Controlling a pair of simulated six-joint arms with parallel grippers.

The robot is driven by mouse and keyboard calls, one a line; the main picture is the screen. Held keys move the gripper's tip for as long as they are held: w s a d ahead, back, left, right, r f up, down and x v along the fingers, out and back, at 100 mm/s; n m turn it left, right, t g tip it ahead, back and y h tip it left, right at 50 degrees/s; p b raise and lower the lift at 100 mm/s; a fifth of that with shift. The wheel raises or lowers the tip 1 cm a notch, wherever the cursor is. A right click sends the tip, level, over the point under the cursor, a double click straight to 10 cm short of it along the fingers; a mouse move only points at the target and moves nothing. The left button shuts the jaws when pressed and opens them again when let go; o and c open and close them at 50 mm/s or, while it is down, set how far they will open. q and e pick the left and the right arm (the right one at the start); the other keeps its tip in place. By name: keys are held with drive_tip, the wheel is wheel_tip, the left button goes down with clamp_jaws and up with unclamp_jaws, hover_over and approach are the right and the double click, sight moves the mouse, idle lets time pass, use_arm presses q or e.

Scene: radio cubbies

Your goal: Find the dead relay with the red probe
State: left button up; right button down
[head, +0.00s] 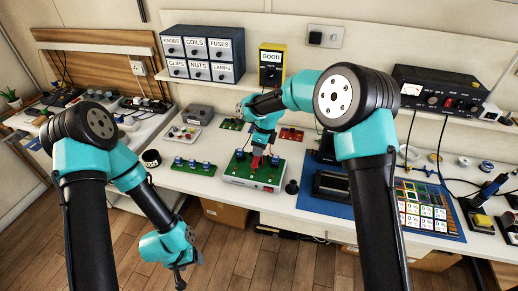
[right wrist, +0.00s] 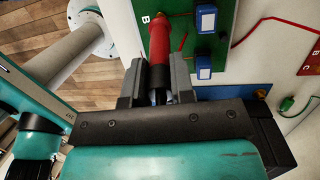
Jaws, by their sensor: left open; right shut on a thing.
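My right gripper (head: 258,150) is shut on the red probe (right wrist: 160,42), which points down at the green board (head: 268,171) on the white box in the head view. In the right wrist view the probe lies over this green board, beside two blue relays (right wrist: 205,19) and a letter B. I cannot tell whether its tip touches anything. Another green board (head: 194,168) with several blue parts lies to the left. A yellow meter (head: 271,62) reading GOOD stands on the shelf. My left gripper (head: 180,276) is open and empty, low in front of the bench.
A labelled drawer cabinet (head: 203,52) stands on the shelf, with a black power unit (head: 445,91) at right. A red board (head: 291,133) lies behind the white box. A blue mat (head: 310,199) with a colored card (head: 424,206) lies at right. A black cup (head: 151,158) stands at left.

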drive_tip(key=shift+f, duration=0.45)
idle(2.1)
drive_tip(key=shift+r, duration=2.6)
